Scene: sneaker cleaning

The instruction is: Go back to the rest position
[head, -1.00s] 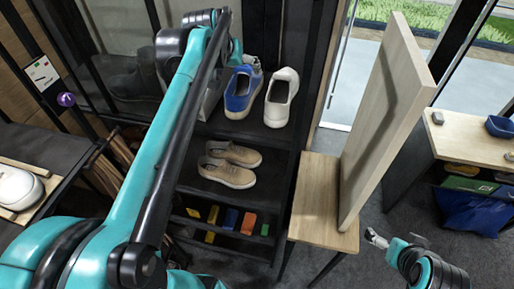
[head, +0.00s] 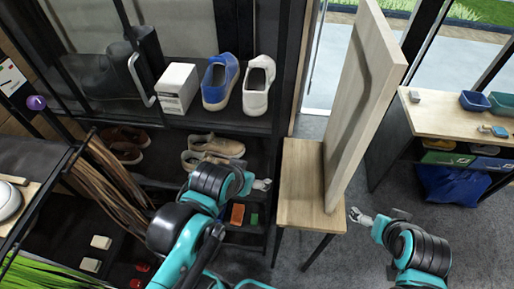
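My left arm comes up from the bottom, with its gripper (head: 262,184) low in front of the shoe rack, left of the small wooden table. My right gripper (head: 356,215) is low over the grey floor, just right of that table. Both grippers look small here, and I see nothing held in either. Whether their fingers are open or shut is too small to tell.
The small wooden table (head: 300,207) with an upright wooden panel (head: 362,85) stands between my grippers. The rack holds a blue shoe (head: 219,85), a white shoe (head: 258,86), a white box (head: 177,87) and tan shoes (head: 215,145). A wooden counter (head: 450,120) stands right.

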